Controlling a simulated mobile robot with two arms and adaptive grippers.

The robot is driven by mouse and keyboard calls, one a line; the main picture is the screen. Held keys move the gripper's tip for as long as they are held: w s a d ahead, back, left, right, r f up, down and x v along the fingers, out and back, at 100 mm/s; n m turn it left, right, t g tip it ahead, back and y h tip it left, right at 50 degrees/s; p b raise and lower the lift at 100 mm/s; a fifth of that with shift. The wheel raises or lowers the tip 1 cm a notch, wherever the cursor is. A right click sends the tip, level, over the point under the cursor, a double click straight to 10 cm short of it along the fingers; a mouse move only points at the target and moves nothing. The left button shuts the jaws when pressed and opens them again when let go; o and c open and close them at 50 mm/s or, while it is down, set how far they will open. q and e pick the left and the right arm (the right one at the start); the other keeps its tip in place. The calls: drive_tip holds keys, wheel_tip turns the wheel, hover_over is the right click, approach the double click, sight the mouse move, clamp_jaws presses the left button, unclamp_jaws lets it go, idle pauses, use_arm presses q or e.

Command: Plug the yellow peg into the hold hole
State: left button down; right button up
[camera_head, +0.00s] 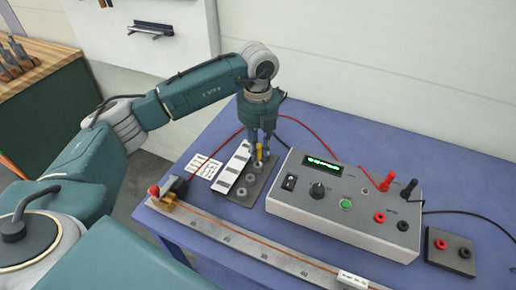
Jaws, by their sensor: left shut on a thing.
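My left gripper (260,141) comes down from above and is shut on the yellow peg (259,152). The peg is upright, its lower end over the upper part of a dark grey plate (262,183). The plate carries several round grey sockets; one shows near its lower left (241,192). The socket nearest the peg (257,165) lies right under it; I cannot tell whether the tip is in it or just above. A white label strip runs along the plate's left side; I cannot read which hole is hold. My right gripper is not in view.
A grey meter box (345,210) with a lit display, knob and red and black plugs stands right of the plate. A long ruler bar (245,243) with a red-knobbed clamp (155,191) lies in front. A red cable passes behind the gripper. A small dark terminal block (450,251) sits at right.

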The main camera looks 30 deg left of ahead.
sight(258, 156)
use_arm(q)
drive_tip(key=shift+f+b, duration=1.15)
drive_tip(key=shift+f, duration=0.5)
drive_tip(key=c, duration=1.6)
unclamp_jaws()
drive_tip(key=shift+o, duration=0.2)
drive_tip(key=shift+r, duration=0.1)
